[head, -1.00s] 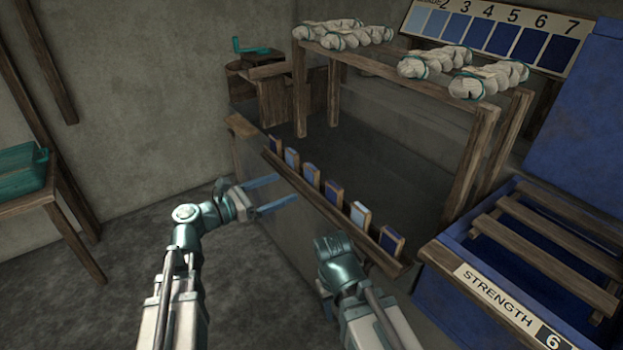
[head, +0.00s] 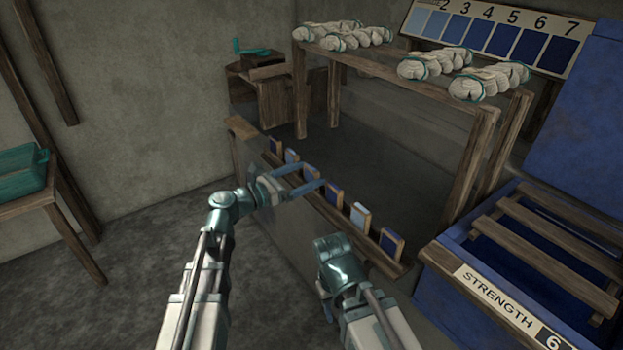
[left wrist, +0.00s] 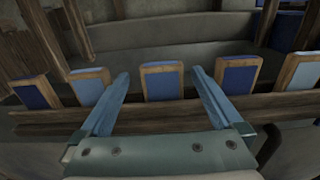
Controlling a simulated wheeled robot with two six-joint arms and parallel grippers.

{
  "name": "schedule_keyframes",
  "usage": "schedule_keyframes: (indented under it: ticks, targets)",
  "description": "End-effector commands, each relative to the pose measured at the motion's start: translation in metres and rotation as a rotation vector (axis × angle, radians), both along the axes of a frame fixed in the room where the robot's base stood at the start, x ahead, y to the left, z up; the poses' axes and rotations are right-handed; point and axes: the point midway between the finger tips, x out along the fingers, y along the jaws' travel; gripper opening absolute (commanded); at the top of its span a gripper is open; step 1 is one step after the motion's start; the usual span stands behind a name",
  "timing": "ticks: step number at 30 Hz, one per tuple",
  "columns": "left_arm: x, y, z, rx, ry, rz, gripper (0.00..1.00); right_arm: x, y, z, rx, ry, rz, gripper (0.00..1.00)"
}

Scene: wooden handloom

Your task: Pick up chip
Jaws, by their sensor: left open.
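Several wood-framed chips with blue faces stand upright in a row on a wooden ledge (left wrist: 50,122). My left gripper (head: 316,174) is open and empty at the ledge, its fingers pointing toward the row. In the left wrist view, a medium-blue chip (left wrist: 162,82) stands between the two open fingers, apart from both. A light blue chip (left wrist: 90,88) is left of the fingers and a dark blue chip (left wrist: 238,80) is right of them. In the head view, the fingers partly cover the middle chip. My right gripper (head: 325,303) hangs low near the ledge, its fingers mostly hidden.
A wooden rack (head: 390,75) with pale skein bundles stands over the dark vat behind the ledge. A blue box (head: 440,290) with wooden slats and a "STRENGTH 6" label stands at the right. A numbered shade board (head: 490,38) is behind. A teal tray (head: 20,175) sits far left.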

Motion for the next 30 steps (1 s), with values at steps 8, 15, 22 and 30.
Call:
schedule_keyframes:
  ticks: [8,15,22,30]
  targets:
    - [0.012,-0.018,0.003,0.000,0.000,-0.002,1.00,0.000,0.000,0.003,0.000,0.000,0.001,0.47]
    - [0.029,-0.043,0.003,0.000,0.000,-0.001,1.00,0.000,0.000,0.003,0.000,0.000,0.001,0.47]
    - [0.028,-0.043,0.003,0.000,0.000,0.000,0.96,0.000,0.000,0.003,0.000,0.000,0.001,0.47]
    - [0.028,-0.043,0.003,0.000,0.000,0.000,0.48,0.000,0.000,0.003,0.000,0.000,0.001,0.47]
